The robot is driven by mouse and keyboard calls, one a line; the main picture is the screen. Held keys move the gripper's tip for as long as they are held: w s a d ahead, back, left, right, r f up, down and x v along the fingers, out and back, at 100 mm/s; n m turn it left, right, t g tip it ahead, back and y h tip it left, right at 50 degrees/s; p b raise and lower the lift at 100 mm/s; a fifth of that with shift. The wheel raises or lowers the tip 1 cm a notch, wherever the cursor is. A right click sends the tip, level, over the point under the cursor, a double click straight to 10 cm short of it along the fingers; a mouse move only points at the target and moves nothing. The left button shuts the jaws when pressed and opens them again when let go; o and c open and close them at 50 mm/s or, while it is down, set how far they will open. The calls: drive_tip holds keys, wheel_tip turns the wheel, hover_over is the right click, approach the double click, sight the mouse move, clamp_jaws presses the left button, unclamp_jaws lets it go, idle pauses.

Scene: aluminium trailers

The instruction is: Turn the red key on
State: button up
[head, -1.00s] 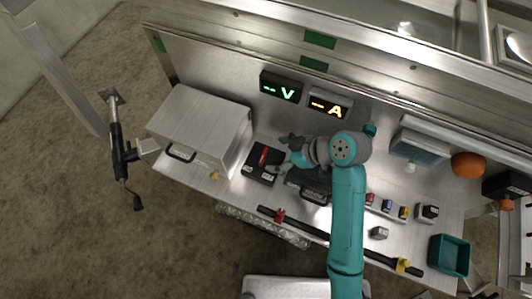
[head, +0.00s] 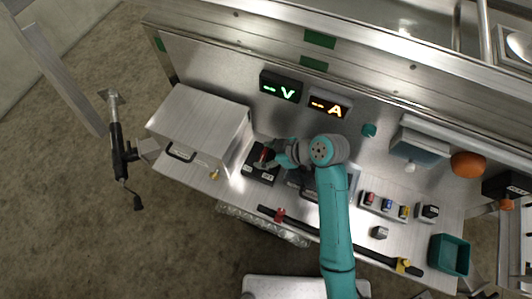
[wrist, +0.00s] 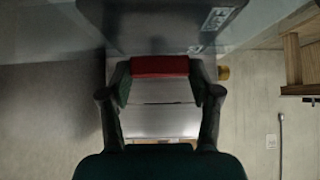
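The red key (head: 264,155) sits on top of a black switch box (head: 259,174) with white labels, on the metal bench. In the wrist view the red key (wrist: 160,66) shows as a red bar across the space between my fingertips. My gripper (head: 276,152) reaches the box from the right and partly hides the key. In the wrist view one finger of my gripper (wrist: 160,82) is at each end of the red bar, with little or no gap. I cannot tell whether the fingers press on it.
A metal case (head: 203,130) with a black handle stands left of the switch box. Green V (head: 281,87) and orange A (head: 330,104) displays stand behind. A black bar (head: 330,235) lies along the front. Small coloured switches (head: 386,205) and a teal bin (head: 449,255) are to the right.

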idle(0.3)
drive_tip(key=m+t, duration=0.1)
drive_tip(key=m+t+h, duration=0.1)
drive_tip(key=m, duration=0.1)
drive_tip(key=shift+s+a+m+t+h, duration=0.1)
drive_tip(key=shift+s+m+t+h, duration=0.1)
drive_tip(key=shift+m+t+h, duration=0.1)
drive_tip(key=m+t+h, duration=0.1)
drive_tip(key=m, duration=0.1)
drive_tip(key=m+t+h, duration=0.1)
drive_tip(key=m+h, duration=0.1)
drive_tip(key=m, duration=0.1)
drive_tip(key=shift+a, duration=0.15)
drive_tip(key=shift+m+t, duration=0.3)
drive_tip(key=shift+m, duration=0.1)
drive_tip(key=o, duration=1.1)
drive_tip(key=shift+o, duration=0.2)
drive_tip(key=shift+s, duration=0.1)
drive_tip(key=v, duration=1.2)
drive_tip(key=shift+a, duration=0.1)
